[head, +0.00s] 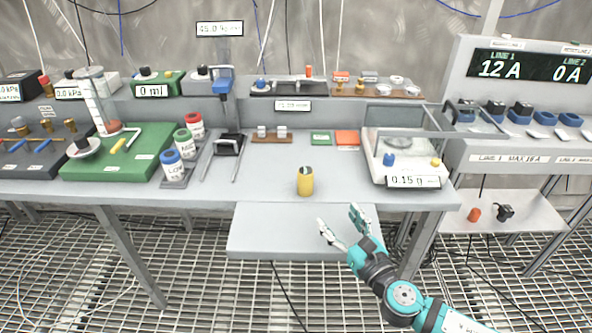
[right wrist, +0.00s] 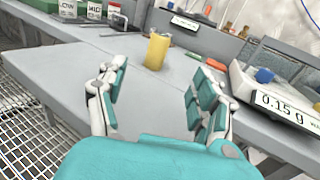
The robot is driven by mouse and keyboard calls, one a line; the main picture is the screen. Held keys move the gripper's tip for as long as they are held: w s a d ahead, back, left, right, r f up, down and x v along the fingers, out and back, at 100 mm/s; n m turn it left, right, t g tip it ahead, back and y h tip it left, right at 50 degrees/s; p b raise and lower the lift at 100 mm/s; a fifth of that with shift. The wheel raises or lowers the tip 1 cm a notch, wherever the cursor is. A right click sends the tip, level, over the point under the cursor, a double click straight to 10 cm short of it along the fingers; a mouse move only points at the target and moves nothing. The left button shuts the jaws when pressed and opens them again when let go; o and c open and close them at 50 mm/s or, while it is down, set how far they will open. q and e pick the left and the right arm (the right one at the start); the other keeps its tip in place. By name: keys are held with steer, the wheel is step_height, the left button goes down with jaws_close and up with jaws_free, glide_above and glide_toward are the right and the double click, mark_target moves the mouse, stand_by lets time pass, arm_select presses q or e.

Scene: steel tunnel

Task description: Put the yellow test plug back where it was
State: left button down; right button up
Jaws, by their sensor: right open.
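A yellow cylinder (head: 305,182) with a dark-and-grey top stands upright near the front edge of the grey bench. It also shows in the right wrist view (right wrist: 157,50), ahead of and between the fingers. Two smaller yellow pieces are in view: one (head: 118,145) lies on the green board, the other (head: 436,162) sits on the white scale. I cannot tell for certain which is the test plug. My right gripper (head: 338,214) is open and empty, in front of the bench and apart from the cylinder. My left gripper is not in view.
The white scale (head: 378,170) reading 0.15 g stands right of the cylinder. Labelled bottles (head: 172,168) and a black-topped stand (head: 229,145) are to the left. A lower grey shelf (head: 265,225) juts out in front. The bench around the cylinder is clear.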

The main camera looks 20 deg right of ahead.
steer(key=w, duration=0.2)
steer(key=shift+w+a+r, duration=0.1)
steer(key=shift+w+a, duration=0.1)
steer(key=shift+w, duration=0.1)
steer(key=p, duration=0.1)
glide_toward(309, 180)
steer(key=shift+w+a+r, duration=0.15)
steer(key=shift+w+r, duration=0.05)
steer(key=shift+w, duration=0.75)
steer(key=w, duration=0.4)
steer(key=shift+w+a+f, duration=0.2)
steer(key=shift+w+a, duration=0.05)
steer(key=shift+a, duration=0.15)
steer(key=shift+w, duration=0.45)
steer(key=shift+w+a+r, duration=0.1)
steer(key=shift+w, duration=0.25)
steer(key=w, duration=0.2)
steer(key=w+a, duration=0.1)
steer(key=w, duration=0.1)
steer(key=shift+w, duration=0.15)
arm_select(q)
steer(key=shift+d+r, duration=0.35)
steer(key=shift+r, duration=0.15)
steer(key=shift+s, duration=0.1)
arm_select(e)
steer(key=shift+c, duration=0.2)
